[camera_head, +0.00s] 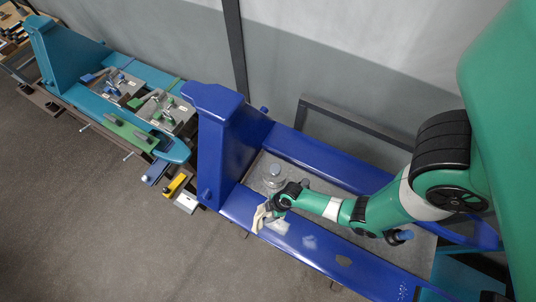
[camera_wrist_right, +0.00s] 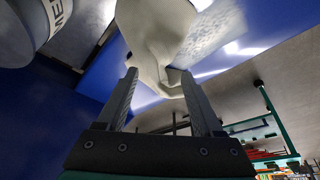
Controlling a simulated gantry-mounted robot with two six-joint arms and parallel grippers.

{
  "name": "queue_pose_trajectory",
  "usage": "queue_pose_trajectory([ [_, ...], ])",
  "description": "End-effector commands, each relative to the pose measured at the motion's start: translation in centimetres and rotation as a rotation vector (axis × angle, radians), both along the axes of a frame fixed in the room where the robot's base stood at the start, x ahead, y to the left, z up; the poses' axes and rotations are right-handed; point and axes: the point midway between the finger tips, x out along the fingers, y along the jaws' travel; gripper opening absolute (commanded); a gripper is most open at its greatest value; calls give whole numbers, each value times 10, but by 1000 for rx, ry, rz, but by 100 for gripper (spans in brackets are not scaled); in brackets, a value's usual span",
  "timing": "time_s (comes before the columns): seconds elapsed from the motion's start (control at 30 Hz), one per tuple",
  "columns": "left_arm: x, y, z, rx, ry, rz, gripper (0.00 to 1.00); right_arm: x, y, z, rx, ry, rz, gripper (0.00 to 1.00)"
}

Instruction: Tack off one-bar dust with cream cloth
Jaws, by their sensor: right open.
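The cream cloth (camera_head: 259,218) hangs at the near blue rail of the fork frame, beside its upright. It also shows in the right wrist view (camera_wrist_right: 155,35), bunched just beyond and partly between the fingertips. My right gripper (camera_head: 271,208) is open, with its fingers (camera_wrist_right: 157,82) on either side of the cloth's lower end. Pale marks lie on the near rail: a whitish patch (camera_head: 278,226) beside the cloth, a faint smudge (camera_head: 309,243), a greyish oval (camera_head: 343,262) and fine specks (camera_head: 402,291). I cannot tell which is the one-bar dust. My left gripper is out of view.
A grey metal container (camera_head: 273,177) stands between the rails, close behind my right gripper. The blue upright (camera_head: 216,140) rises to the left. A teal fork frame (camera_head: 65,60) with fixtures and tools stands farther left. Dark floor (camera_head: 120,230) is open in front.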

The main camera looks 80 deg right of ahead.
Motion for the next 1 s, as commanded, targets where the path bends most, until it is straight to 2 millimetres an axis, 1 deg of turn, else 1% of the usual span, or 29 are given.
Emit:
queue_pose_trajectory([
  [0.03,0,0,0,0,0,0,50,0,0,0,0,0,0,79],
  [0.13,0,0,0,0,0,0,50,0,0,0,0,0,0,97],
  [0.17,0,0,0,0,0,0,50,0,0,0,0,0,0,100],
  [0.47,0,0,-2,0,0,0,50,0,0,-2,0,0,0,100],
  [0.93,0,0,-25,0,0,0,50,0,0,-26,0,0,0,100],
  [1.0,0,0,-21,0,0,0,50,0,0,-23,0,0,0,93],
])
